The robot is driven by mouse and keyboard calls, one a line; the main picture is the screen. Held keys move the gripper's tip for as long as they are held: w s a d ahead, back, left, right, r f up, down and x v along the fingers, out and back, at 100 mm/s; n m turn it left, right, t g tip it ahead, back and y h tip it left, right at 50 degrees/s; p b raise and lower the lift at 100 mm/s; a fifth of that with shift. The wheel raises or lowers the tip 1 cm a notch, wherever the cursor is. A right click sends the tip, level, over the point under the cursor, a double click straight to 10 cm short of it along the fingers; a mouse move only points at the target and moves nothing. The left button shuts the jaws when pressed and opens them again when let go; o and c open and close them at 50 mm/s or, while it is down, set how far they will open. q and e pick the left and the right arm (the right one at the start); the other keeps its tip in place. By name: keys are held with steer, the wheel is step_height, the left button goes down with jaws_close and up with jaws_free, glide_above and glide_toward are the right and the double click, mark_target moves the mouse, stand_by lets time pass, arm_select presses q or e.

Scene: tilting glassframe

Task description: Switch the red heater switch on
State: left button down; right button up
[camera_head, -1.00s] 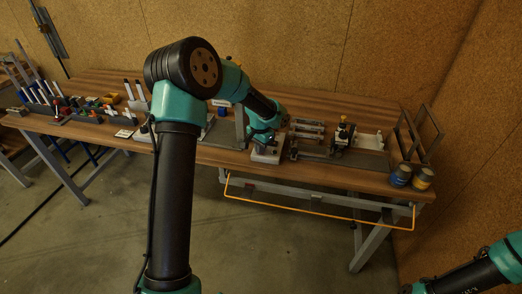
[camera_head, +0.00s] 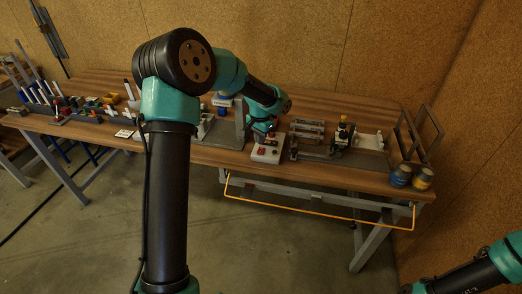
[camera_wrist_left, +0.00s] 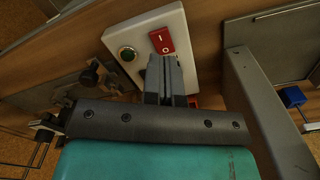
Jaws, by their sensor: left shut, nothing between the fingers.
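The red heater switch (camera_wrist_left: 161,41) is a rocker with white marks on a pale control box (camera_wrist_left: 187,42). In the head view the box (camera_head: 267,155) stands near the table's front edge, with small red parts on top. My left gripper (camera_wrist_left: 164,60) is shut and empty. In the wrist view its fingertips lie just below the red switch; I cannot tell whether they touch it. In the head view my left gripper (camera_head: 264,132) is over the back of the box, its tips hard to make out. Which way the rocker is tipped is unclear. My right gripper is out of view.
A green round button (camera_wrist_left: 127,53) sits beside the switch. A grey upright plate (camera_head: 241,125) stands left of the box, and a metal fixture (camera_head: 306,130) stands to its right. Two jars (camera_head: 411,177) stand at the table's right front. The floor before the table is clear.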

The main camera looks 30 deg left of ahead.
arm_select(q)
steer(key=shift+r, duration=1.05)
